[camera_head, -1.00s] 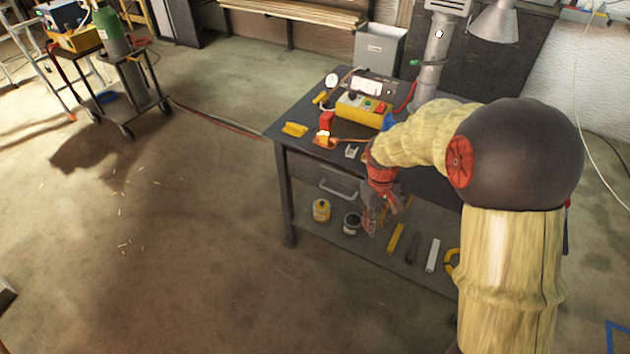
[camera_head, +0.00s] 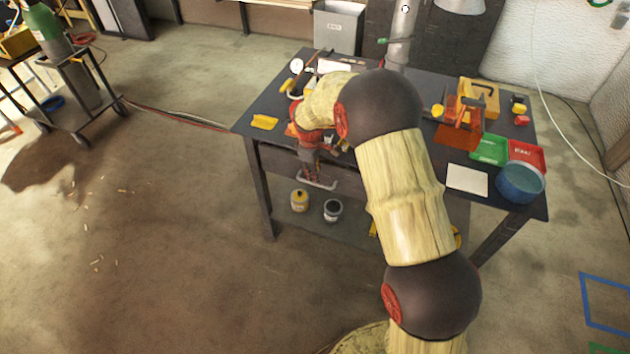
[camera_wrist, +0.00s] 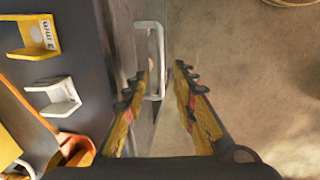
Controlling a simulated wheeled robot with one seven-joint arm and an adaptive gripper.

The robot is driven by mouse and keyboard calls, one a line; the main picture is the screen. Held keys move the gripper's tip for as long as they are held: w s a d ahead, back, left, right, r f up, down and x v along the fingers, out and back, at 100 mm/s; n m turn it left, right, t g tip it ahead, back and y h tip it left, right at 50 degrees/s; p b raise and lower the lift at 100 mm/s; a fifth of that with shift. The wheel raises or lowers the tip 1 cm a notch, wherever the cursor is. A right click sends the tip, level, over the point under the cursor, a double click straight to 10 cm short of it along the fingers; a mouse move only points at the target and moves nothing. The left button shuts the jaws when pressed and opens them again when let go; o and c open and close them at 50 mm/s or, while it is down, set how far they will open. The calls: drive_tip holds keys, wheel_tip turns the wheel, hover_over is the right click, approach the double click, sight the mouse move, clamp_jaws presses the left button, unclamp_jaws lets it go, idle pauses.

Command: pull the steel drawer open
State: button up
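The steel drawer (camera_head: 346,180) sits under the workbench top, with a pale U-shaped handle (camera_head: 318,185) on its dark front. My gripper (camera_head: 311,172) points down at the handle, and the arm hides part of the drawer. In the wrist view my gripper (camera_wrist: 161,73) is open. The handle (camera_wrist: 160,55) shows between and just beyond the two fingertips, nearer the left finger. Whether a finger touches it I cannot tell. The drawer looks shut, its front (camera_wrist: 122,35) close to the bench edge.
The workbench top (camera_head: 420,165) carries a yellow bracket (camera_head: 264,122), green (camera_head: 489,150) and red trays (camera_head: 526,154) and a blue bowl (camera_head: 520,183). A yellow can (camera_head: 299,200) and a grey can (camera_head: 333,210) stand on the lower shelf. The floor in front is clear.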

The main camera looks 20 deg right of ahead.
sight(316, 184)
drive_tip(key=f, duration=0.2)
drive_tip(key=f+b, duration=0.1)
drive_tip(key=f, duration=0.1)
drive_tip(key=w+f+b, duration=0.1)
drive_tip(key=f, duration=0.1)
drive_tip(key=shift+d+f, duration=0.4)
drive_tip(key=shift+c, duration=1.1)
drive_tip(key=c, duration=0.4)
clamp_jaws()
